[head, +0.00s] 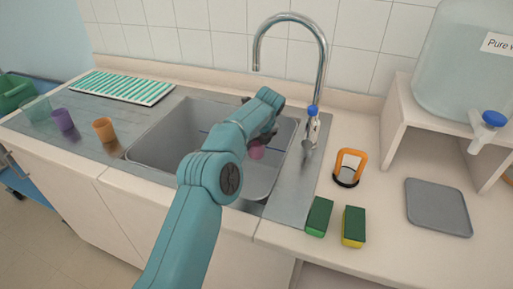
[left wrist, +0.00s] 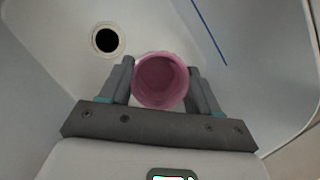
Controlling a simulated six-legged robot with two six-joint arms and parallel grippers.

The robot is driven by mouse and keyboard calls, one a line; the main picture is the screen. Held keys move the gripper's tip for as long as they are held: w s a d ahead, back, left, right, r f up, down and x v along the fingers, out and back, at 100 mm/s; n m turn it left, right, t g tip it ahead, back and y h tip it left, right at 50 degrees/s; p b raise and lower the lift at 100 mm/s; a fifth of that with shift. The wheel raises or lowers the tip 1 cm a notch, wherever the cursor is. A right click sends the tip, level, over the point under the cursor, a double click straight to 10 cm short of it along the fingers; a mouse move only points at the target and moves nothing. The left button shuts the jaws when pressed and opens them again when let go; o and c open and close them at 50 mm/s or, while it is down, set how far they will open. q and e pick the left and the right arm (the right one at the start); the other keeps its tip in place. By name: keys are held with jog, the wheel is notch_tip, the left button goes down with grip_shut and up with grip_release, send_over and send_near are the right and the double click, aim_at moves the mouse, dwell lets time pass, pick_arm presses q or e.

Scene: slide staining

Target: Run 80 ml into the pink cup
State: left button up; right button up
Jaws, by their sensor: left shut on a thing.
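My left gripper (head: 264,138) is shut on the pink cup (head: 257,152) and holds it in the sink basin (head: 165,130). In the left wrist view the pink cup (left wrist: 162,82) sits between the two fingers, its open mouth toward the camera. Its inside looks plain pink; I cannot tell whether it holds liquid. The tap (head: 324,60) arches over the sink, and its spout end is above and behind the gripper. A blue-topped handle (head: 312,111) is at the tap's base. My right gripper is not in view.
Right of the sink are two sponges (head: 319,217), an orange-handled item (head: 349,167), a grey tray (head: 437,207) and a water tank (head: 455,60).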

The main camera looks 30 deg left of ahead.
pick_arm(q)
jog(key=shift+r+p, duration=0.55)
jog(key=shift+r, duration=1.25)
jog(key=shift+r, duration=0.1)
